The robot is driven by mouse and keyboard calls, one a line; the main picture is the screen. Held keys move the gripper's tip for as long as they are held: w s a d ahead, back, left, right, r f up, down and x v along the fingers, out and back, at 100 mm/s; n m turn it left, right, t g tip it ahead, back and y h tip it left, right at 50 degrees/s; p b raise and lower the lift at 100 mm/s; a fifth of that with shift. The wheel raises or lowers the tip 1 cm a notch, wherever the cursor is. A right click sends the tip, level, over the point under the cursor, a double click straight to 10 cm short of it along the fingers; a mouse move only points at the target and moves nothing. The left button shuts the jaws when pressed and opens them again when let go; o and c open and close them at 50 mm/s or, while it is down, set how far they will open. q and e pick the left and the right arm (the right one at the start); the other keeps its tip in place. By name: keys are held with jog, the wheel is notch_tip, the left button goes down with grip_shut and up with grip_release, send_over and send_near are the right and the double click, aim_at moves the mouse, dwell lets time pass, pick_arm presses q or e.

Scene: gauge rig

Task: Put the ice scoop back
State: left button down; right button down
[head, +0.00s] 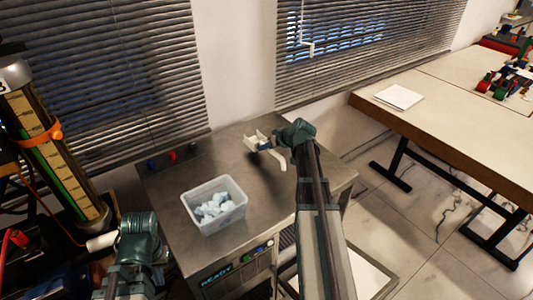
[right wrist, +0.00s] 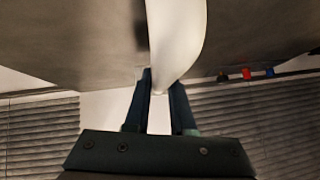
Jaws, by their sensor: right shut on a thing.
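A white ice scoop (head: 279,160) is over the back right of the steel counter, with a curved part hanging down. My right gripper (head: 268,146) is shut on it; the scoop (right wrist: 175,40) also shows between the fingers in the right wrist view. It appears raised off the counter, with a dark shadow below. A translucent white bin (head: 222,226) of ice pieces (head: 211,207) stands on the counter, left of and nearer than the scoop. My left gripper (head: 112,241) is at the lower left, beside the counter; its fingers are not clear.
The steel counter (head: 255,212) is bare between bin and scoop. Small red and blue knobs (head: 172,156) sit at its back left. A tall gauge column (head: 50,150) stands at the left. A wooden table (head: 440,110) is at the right. Blinds and wall close off the back.

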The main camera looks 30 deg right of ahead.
jog(key=shift+w+d, duration=0.3)
jog(key=shift+w, duration=0.1)
notch_tip(320, 180, down, 4)
jog(key=b, duration=0.3)
jog(key=shift+w+r, duration=0.1)
jog(key=shift+r, duration=0.05)
jog(key=shift+b, duration=0.35)
jog(key=shift+f, duration=0.25)
jog(key=c, duration=0.8)
grip_release()
jog(key=shift+r, duration=0.1)
jog(key=shift+o, duration=0.2)
